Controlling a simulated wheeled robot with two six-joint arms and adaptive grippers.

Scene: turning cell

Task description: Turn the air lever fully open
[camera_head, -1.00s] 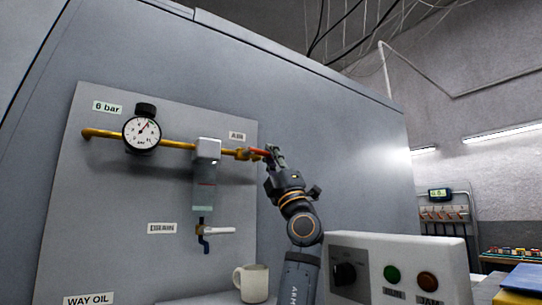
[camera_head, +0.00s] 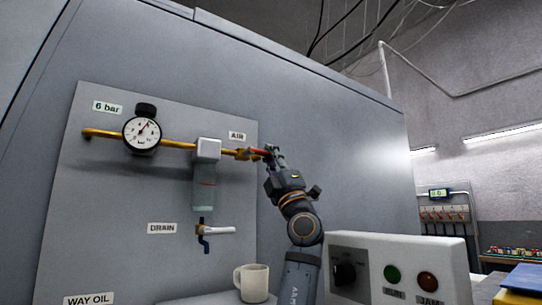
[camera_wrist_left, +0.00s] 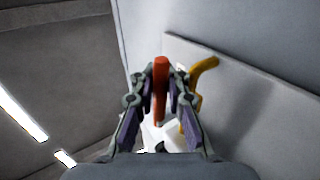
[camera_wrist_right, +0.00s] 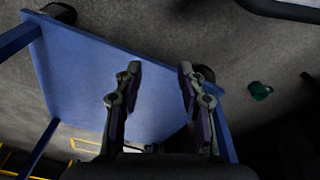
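The red air lever (camera_head: 260,152) extends to the right from the brass valve (camera_head: 243,154), roughly in line with the yellow pipe, beside the AIR label (camera_head: 237,136). My left gripper (camera_head: 272,154) is at the lever's right end. In the left wrist view, the red lever (camera_wrist_left: 160,90) stands between my left fingers (camera_wrist_left: 161,72), which are closed in on both its sides. The fingers partly hide the valve in that view. My right gripper (camera_wrist_right: 159,70) is open and empty, far from the lever, with a blue tabletop in front of it.
A mug (camera_head: 251,283) stands below. A control box (camera_head: 455,268) with a knob and buttons is right of my left arm.

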